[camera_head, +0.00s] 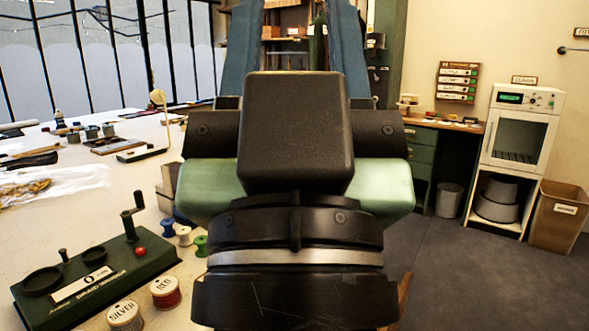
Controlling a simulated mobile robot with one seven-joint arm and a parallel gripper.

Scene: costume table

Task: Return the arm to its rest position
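My gripper (299,28) is in the middle of the head view, seen from behind. Its two blue fingers rise on either side of the black housing and run to the top edge of the picture. They stand apart with a wide gap, and background shelves show through it. I see nothing held, but the fingers' ends are at or beyond the picture edge. My arm's black wrist and pale green parts fill the lower middle and hide what lies behind them.
The work table (122,212) fills the left, with a green winding device (97,277), a red spool (165,293), a silver spool (124,316) and other tools. Floor (490,280) is clear.

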